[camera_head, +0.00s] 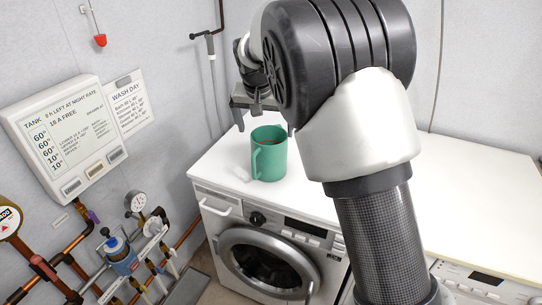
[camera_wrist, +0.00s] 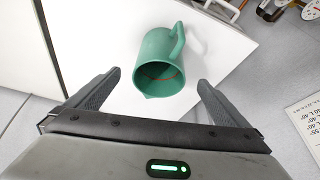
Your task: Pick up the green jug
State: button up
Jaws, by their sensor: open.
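The green jug (camera_head: 269,155) stands upright on the white top of the washing machine, with its handle toward the left in the head view. In the wrist view the green jug (camera_wrist: 160,62) lies ahead of and between my fingers, with its open mouth facing the camera and its handle at the upper right. My gripper (camera_wrist: 152,92) is open and empty, its two dark fingers spread wider than the jug. In the head view my gripper (camera_head: 262,112) hangs above and behind the jug, partly hidden by my arm. I see no contact between fingers and jug.
The washing machine (camera_head: 268,262) has a white top (camera_head: 222,165) with free room around the jug. Pipes and a gauge (camera_head: 136,201) stand at the left, below a wall panel (camera_head: 66,137). A grey pipe (camera_head: 211,75) runs down the back wall.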

aim_at(269, 156)
jog(key=shift+x, duration=8.2)
jog(key=shift+s+a, duration=0.15)
jog(key=c, duration=1)
